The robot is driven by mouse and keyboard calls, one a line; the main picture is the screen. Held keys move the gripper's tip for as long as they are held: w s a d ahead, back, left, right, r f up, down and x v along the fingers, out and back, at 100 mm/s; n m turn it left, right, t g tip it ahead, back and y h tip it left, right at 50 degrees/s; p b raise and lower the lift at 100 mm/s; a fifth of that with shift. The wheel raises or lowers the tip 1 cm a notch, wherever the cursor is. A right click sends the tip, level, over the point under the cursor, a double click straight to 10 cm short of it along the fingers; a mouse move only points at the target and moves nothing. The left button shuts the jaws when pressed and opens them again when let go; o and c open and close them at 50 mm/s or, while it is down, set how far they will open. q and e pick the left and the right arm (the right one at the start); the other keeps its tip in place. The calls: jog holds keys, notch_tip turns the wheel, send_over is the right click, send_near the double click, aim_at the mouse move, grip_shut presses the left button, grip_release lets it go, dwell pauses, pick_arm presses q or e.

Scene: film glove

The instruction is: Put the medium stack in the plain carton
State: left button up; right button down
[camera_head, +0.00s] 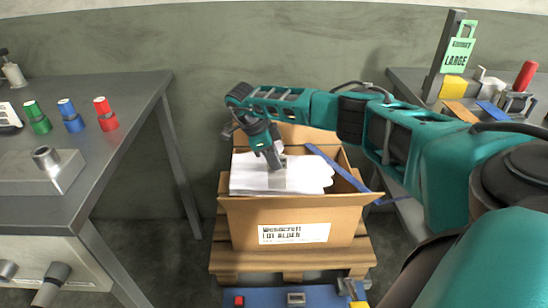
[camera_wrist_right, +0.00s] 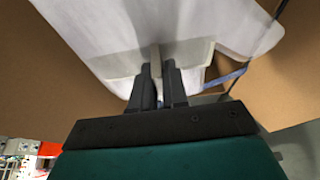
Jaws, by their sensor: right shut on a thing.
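The white glove stack (camera_head: 255,172), with finger shapes at its right end, is held flat at the open top of the brown carton (camera_head: 245,218). It covers much of the opening, and I cannot tell how far it is below the rim. In the right wrist view the gripper (camera_wrist_right: 157,76) pinches the white stack (camera_wrist_right: 120,35), with cardboard walls (camera_wrist_right: 285,85) on both sides. The carton has a printed white label on its front. My left gripper is not in view.
The carton stands on a wooden pallet (camera_head: 290,262). A blue strap (camera_head: 335,168) crosses its right side. The left table (camera_head: 120,110) holds green, blue and red items. The right table holds a green "LARGE" card (camera_head: 457,55). A blue case (camera_head: 265,298) is in front.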

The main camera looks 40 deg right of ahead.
aim_at(259, 169)
jog(key=shift+f+b, duration=0.6)
jog(key=shift+f, duration=0.35)
jog(key=shift+f+b, duration=1.3)
jog(key=shift+f, duration=0.4)
notch_tip(259, 169, down, 8)
jog(key=b, duration=0.6)
jog(key=c, duration=1.1)
grip_release()
jog(key=shift+o, duration=0.2)
jog(key=p+v, duration=0.2)
jog(key=v, duration=1.1)
jog(key=shift+d, duration=0.1)
